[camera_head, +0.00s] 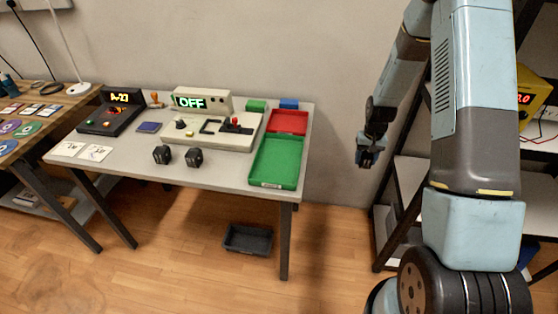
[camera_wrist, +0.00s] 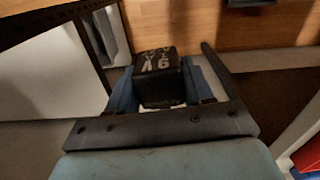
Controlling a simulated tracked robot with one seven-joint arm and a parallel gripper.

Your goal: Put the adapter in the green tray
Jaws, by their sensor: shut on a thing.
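My gripper (camera_head: 368,152) hangs in the air to the right of the table, well apart from the green tray (camera_head: 276,163). In the wrist view my gripper (camera_wrist: 163,76) is shut on a black block-shaped adapter (camera_wrist: 158,82) with pale characters on its face. Its blue fingers press on both sides of it. The green tray lies at the right front of the table and looks empty. Two similar dark blocks, a left one (camera_head: 162,155) and a right one (camera_head: 194,157), stand on the table's front part.
A red tray (camera_head: 288,122) lies behind the green one. A device with an OFF display (camera_head: 190,102) and a control panel (camera_head: 212,128) stand left of the trays. A dark bin (camera_head: 248,239) is on the floor below. A shelf rack (camera_head: 408,175) stands at the right.

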